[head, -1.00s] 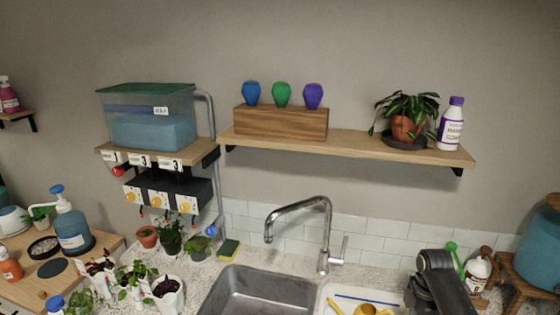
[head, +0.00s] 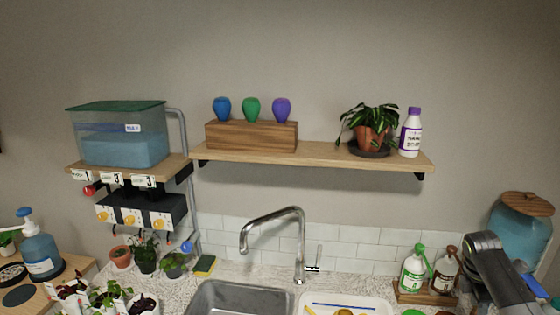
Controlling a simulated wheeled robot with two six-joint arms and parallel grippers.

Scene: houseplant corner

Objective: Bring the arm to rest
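My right arm (head: 500,270) comes up from the lower right corner in the head view, a dark grey and black link beside the glass jar. Its gripper is not visible. My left arm and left gripper are outside the view.
A wooden rack (head: 426,296) with a green-topped bottle (head: 413,270) and a brown bottle (head: 445,272) stands just left of my arm. The glass jar (head: 521,240) is behind it. The sink (head: 238,300), faucet (head: 300,240) and white tray (head: 384,302) lie left of these. A shelf (head: 320,153) spans the wall above.

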